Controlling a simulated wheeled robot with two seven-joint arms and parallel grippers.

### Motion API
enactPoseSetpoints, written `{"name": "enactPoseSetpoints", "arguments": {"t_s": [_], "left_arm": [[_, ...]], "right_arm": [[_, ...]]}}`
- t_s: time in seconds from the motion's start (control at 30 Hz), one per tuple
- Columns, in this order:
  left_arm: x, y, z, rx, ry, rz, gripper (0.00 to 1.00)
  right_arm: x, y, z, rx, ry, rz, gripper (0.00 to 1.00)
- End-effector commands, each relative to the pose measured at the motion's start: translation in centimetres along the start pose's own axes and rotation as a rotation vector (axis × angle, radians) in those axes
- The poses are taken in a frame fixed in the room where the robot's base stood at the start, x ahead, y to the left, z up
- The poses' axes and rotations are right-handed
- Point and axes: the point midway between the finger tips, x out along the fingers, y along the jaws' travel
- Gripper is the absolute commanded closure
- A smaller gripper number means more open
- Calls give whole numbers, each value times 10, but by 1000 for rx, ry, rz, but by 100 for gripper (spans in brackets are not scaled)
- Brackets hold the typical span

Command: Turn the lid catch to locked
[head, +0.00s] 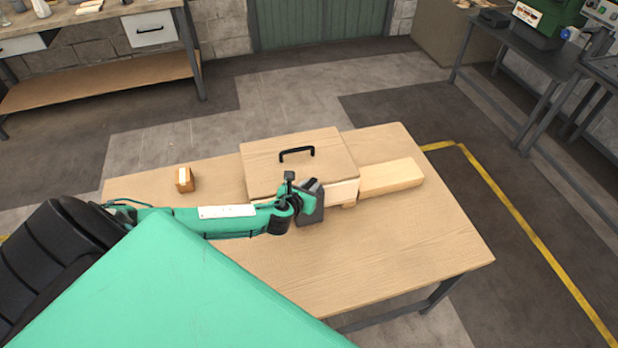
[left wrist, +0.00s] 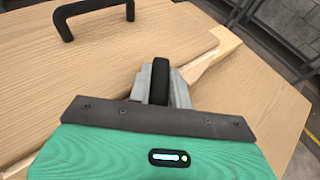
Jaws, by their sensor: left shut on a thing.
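A wooden box with a flat lid (head: 290,152) stands on the table, and a black handle (head: 297,152) is on the lid. The lid lies closed on the box as far as I can see. My left gripper (head: 316,194) is at the front side of the box, near its right end. In the left wrist view its grey fingers (left wrist: 163,88) are shut around a dark upright lever, the lid catch (left wrist: 160,78), just beyond the lid edge. The fingers hide the catch's lower part, and I cannot tell its setting. My right gripper is out of view.
The wooden table (head: 400,245) is bare at the front right. A pale wooden block (head: 391,177) lies right of the box. A small brown block (head: 185,180) stands to the left. Workbenches (head: 95,90) stand along the back wall.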

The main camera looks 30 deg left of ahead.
Motion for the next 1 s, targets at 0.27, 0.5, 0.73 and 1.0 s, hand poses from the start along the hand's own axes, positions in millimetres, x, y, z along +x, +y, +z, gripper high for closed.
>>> {"name": "enactPoseSetpoints", "arguments": {"t_s": [0.27,0.5,0.73,1.0], "left_arm": [[-1,-2,4,-106,0,245,100],[0,-2,3,-186,0,438,100],[0,-1,2,-242,-1,580,100],[1,0,2,-279,-3,671,100]], "right_arm": [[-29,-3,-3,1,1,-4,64],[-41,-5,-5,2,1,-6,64],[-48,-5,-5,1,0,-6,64],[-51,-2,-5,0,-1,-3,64]]}}
